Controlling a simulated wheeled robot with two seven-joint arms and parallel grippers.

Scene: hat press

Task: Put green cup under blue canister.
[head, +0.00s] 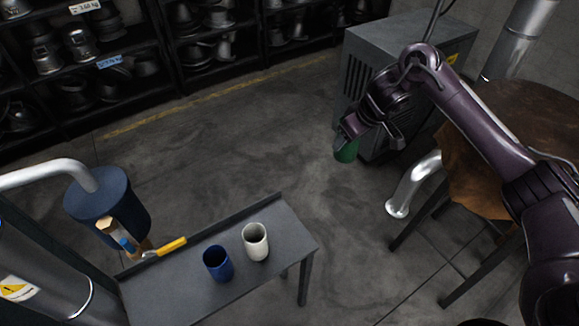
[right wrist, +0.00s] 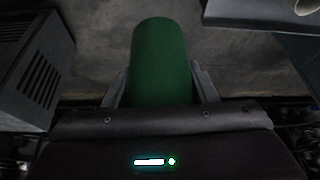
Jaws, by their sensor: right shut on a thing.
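My right gripper (head: 350,134) is shut on the green cup (head: 345,151) and holds it up in the air, well to the right of the small table. In the right wrist view the green cup (right wrist: 160,60) sits between the two fingers of the gripper (right wrist: 160,88). The blue canister (head: 106,205) hangs at the left on a grey pipe, above the left end of the small table. A wooden and blue fitting (head: 122,238) shows at its lower front. My left gripper is not in view.
The grey table (head: 285,232) carries a blue cup (head: 217,263), a white cup (head: 256,242) and a yellow-handled tool (head: 172,246). A grey cabinet (head: 385,60), a brown round table (head: 530,110) and a bent metal pipe (head: 412,184) stand at the right. The middle floor is clear.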

